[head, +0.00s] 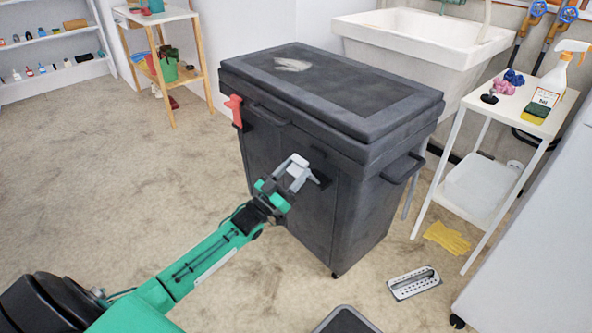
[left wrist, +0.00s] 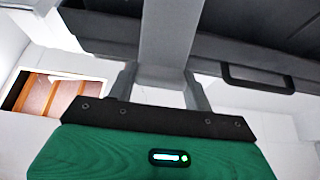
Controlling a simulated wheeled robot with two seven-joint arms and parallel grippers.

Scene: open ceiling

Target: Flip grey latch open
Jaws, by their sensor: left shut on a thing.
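The grey latch (head: 299,162) is on the front of a dark grey wheeled bin (head: 372,185), to the right of a red latch (head: 234,110). My left gripper (head: 287,177) reaches it from the front left and is shut on it. In the left wrist view, the pale grey bar of the latch (left wrist: 166,38) stands between the two fingers (left wrist: 160,90). The lid (head: 330,82) of the bin lies flat and closed. The gripper partly hides the latch's mount. My right gripper is not in view.
A side handle (head: 403,168) sticks out on the bin's right. A white shelf trolley (head: 490,190), a sink (head: 425,35) and a yellow glove (head: 447,238) are to the right. A metal grater-like plate (head: 414,283) lies on the floor.

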